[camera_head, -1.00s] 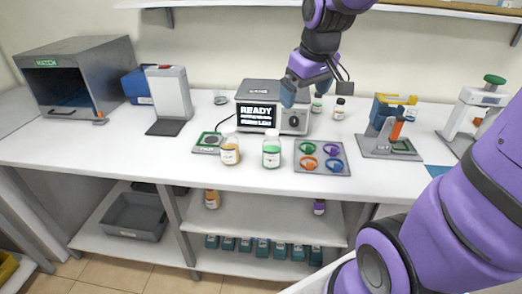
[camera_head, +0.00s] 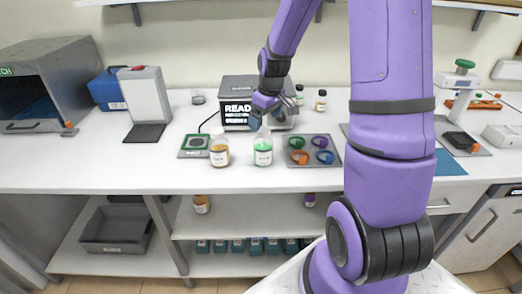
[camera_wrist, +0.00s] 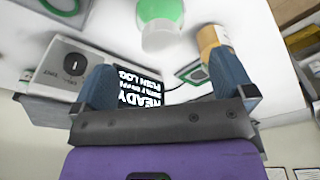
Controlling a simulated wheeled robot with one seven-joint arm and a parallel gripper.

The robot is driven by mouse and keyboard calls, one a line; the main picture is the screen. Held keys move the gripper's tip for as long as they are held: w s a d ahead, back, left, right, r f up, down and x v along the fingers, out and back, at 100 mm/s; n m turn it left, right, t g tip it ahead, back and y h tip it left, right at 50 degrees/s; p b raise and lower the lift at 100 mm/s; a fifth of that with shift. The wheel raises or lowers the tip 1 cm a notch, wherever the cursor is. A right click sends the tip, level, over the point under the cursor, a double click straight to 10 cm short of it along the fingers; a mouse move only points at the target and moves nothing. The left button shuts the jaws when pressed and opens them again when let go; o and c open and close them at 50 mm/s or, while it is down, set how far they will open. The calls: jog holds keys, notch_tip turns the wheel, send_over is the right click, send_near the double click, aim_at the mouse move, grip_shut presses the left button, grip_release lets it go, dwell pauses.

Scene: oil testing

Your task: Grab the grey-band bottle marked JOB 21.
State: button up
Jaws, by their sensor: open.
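In the head view, a bottle with amber contents (camera_head: 219,151) and one with green contents (camera_head: 263,150) stand on the bench front. Two small bottles stand at the back, one green-capped (camera_head: 299,96) and one pale-capped (camera_head: 321,101). An orange bottle (camera_head: 201,204) and a purple one (camera_head: 310,200) are on the shelf below. No JOB 21 mark or grey band is legible on any. My gripper (camera_head: 262,119) is above and just behind the green bottle. In the wrist view my gripper (camera_wrist: 166,82) is open and empty, with the green bottle (camera_wrist: 160,25) beyond its fingertips.
A tester (camera_head: 238,117) with a READY screen stands close behind my gripper. A tray of coloured rings (camera_head: 315,160) lies right of the green bottle, a green-edged pad (camera_head: 192,152) left of the amber one. Bare bench lies at the front left (camera_head: 85,160).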

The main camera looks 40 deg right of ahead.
aim_at(262, 138)
jog(key=shift+w+a+f, duration=0.1)
jog(key=shift+w+f, duration=0.05)
jog(key=shift+f, duration=1.25)
jog(key=shift+w+a+f, duration=0.1)
jog(key=shift+w+f, duration=0.1)
jog(key=shift+f, duration=1.25)
jog(key=shift+w+f, duration=0.15)
jog(key=shift+f, duration=1.25)
jog(key=shift+c, duration=0.2)
jog(key=c, duration=1.2)
jog(key=shift+r, duration=0.15)
